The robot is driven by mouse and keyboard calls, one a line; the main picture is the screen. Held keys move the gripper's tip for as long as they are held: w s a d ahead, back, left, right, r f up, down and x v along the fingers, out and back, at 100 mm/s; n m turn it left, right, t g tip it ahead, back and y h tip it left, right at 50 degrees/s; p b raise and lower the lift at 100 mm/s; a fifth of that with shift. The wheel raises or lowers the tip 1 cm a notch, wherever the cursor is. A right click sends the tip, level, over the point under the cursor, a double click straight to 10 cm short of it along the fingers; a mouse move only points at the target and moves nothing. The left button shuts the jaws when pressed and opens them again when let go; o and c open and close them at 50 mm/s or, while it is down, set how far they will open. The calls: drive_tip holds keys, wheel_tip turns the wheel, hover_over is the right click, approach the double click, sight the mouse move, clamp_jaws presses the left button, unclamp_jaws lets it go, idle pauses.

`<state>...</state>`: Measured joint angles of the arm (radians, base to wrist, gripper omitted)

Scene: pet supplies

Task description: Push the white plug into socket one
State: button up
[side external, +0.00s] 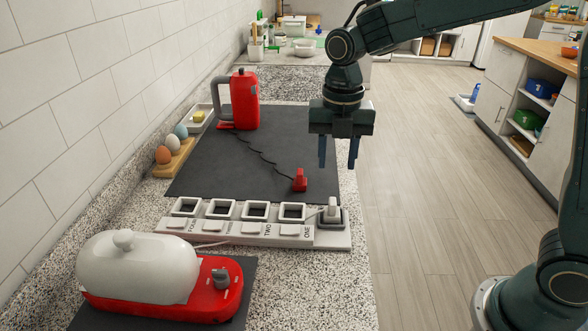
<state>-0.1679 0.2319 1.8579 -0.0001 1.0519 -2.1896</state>
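The white plug (332,207) stands in a grey-rimmed holder (343,222) at the right end of the white socket strip (335,239). A white cord shows at its left side. Socket one (292,212) seems to be the rightmost square white-framed opening, just left of the plug; the label below it looks like "ONE", turned around. It looks empty. My gripper (337,160) hangs above and beyond the plug, apart from it. Its two dark fingers point down, spread with nothing between them. The plug's prongs are hidden.
A red kettle (244,100) stands at the back. A white-domed red appliance (140,268) sits in front left. The counter's right edge is close to the strip.

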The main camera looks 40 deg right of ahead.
hover_over(333, 201)
drive_tip(key=shift+f, duration=2.95)
drive_tip(key=shift+f, duration=0.1)
drive_tip(key=shift+f, duration=2.5)
drive_tip(key=shift+c, duration=0.2)
clamp_jaws()
